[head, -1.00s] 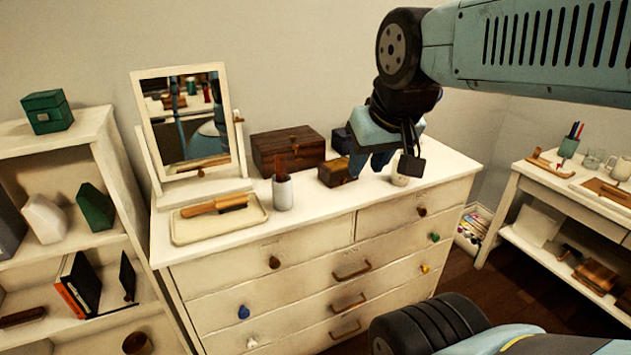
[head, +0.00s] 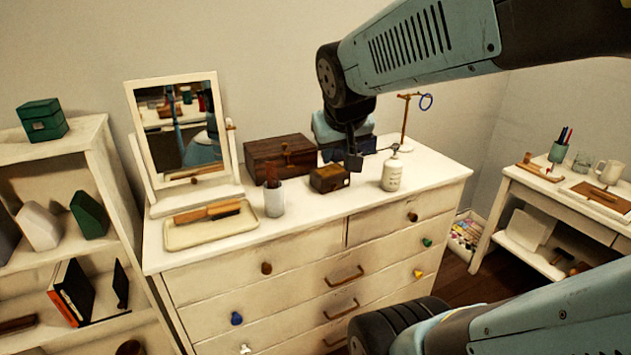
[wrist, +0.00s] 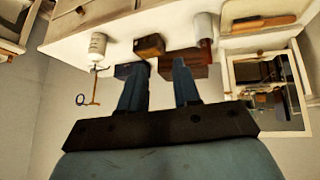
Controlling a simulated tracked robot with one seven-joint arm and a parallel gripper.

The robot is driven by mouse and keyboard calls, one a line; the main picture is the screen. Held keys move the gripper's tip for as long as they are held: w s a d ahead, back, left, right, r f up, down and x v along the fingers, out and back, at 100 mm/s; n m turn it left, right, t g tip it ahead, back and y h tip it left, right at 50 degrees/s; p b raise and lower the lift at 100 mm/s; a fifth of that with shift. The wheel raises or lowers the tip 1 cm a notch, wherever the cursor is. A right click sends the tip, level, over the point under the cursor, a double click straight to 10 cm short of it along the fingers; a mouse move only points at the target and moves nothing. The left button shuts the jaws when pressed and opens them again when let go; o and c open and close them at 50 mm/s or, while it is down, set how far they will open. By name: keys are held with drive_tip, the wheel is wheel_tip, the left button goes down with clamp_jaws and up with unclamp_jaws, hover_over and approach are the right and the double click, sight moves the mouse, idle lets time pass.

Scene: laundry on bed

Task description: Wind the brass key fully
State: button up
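A small brown wooden box (head: 330,179) stands near the front of the white dresser top. A small dark detail shows at its right end; I cannot tell whether it is the brass key. A larger dark wooden box (head: 280,156) stands behind it to the left, with a small brass-coloured fitting on its front. My gripper shows in the wrist view (wrist: 160,62) with its two fingers apart and nothing between them. The fingers point towards the boxes; the small box (wrist: 149,46) appears just beyond their tips.
A white pump bottle (head: 392,173) and a brass stand (head: 405,122) with a blue ring are right of the small box. A cup (head: 274,200), a tray (head: 183,239) with a brush and a mirror (head: 130,115) stand left. The front right dresser top is clear.

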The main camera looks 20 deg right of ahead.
drive_tip(key=w+d+f+t, duration=0.2)
drive_tip(key=w+d+f, duration=0.3)
drive_tip(key=w+d, duration=0.3)
drive_tip(key=w+d+f+t, duration=0.1)
drive_tip(key=w+d+f, duration=0.3)
drive_tip(key=w+d, duration=0.4)
drive_tip(key=m+t+y, duration=0.1)
drive_tip(key=t+y, duration=0.1)
drive_tip(key=y, duration=0.1)
approach(336, 187)
drive_tip(key=s+d+r, duration=0.1)
drive_tip(key=d+r, duration=0.3)
drive_tip(key=r, duration=0.1)
drive_tip(key=s+f+m+t+y, duration=0.1)
drive_tip(key=s+f+t+y, duration=0.15)
drive_tip(key=f+y, duration=0.3)
drive_tip(key=shift+g+h, duration=0.45)
drive_tip(key=x, duration=1.2)
drive_tip(key=shift+w+d+f, duration=0.15)
drive_tip(key=shift+w+f, duration=0.05)
drive_tip(key=shift+f, duration=0.15)
clamp_jaws()
